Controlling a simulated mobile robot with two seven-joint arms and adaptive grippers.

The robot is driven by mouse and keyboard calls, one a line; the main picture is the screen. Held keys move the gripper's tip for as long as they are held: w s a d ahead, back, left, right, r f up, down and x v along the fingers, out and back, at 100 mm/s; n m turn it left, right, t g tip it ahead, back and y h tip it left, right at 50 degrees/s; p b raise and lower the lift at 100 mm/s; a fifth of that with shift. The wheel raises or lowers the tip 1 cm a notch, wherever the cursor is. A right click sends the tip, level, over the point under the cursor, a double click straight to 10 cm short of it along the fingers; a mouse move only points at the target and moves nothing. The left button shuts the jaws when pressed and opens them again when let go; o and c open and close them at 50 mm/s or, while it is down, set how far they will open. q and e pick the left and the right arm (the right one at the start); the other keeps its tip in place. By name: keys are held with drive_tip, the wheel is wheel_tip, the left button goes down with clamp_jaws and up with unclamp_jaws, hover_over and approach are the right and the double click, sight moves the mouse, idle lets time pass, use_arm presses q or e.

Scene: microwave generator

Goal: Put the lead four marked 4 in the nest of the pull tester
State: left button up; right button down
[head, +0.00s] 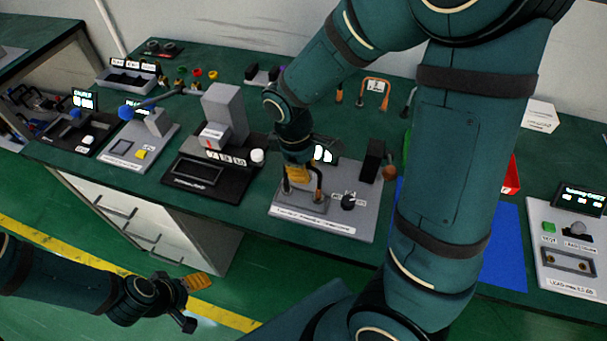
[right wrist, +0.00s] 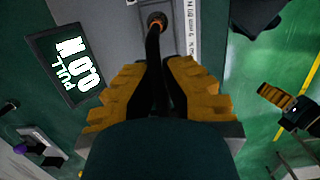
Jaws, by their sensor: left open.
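The pull tester (head: 262,211) is a light grey plate with a dark display, on the green bench near the middle of the head view. My right gripper (head: 300,176) is low over it with yellow fingers pointing down. It appears shut on a dark lead (right wrist: 154,50), whose copper-coloured ends show just below the fingers, at the plate. I cannot read a number on this lead, and the fingers hide part of it and the nest. The tester's display (right wrist: 75,65) reads PULL 00 N in the right wrist view. My left gripper (head: 192,300) is open and empty, in front of the bench.
A black knob (head: 348,201) and a dark upright block (head: 371,160) stand on the tester's right side. A labelled copper-coloured lead (head: 377,84) stands behind. A grey press (head: 225,115) is to the left, a blue mat (head: 505,250) to the right, partly behind my arm.

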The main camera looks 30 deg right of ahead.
drive_tip(key=shift+w+f, duration=0.1)
drive_tip(key=shift+f, duration=0.6)
drive_tip(key=shift+f, duration=0.1)
drive_tip(key=c, duration=1.5)
unclamp_jaws()
drive_tip(key=shift+f, duration=0.1)
drive_tip(key=shift+c, duration=0.2)
drive_tip(key=o, duration=0.4)
drive_tip(key=shift+r, duration=0.45)
drive_tip(key=r+p, duration=0.1)
drive_tip(key=r, duration=0.2)
drive_tip(key=w+r, duration=0.1)
drive_tip(key=r, duration=0.3)
drive_tip(key=a+r+p, duration=0.1)
drive_tip(key=r, duration=0.3)
drive_tip(key=shift+w+a+r+p, duration=0.1)
drive_tip(key=shift+w+r+p, duration=0.1)
drive_tip(key=shift+p, duration=0.15)
drive_tip(key=shift+s, duration=0.15)
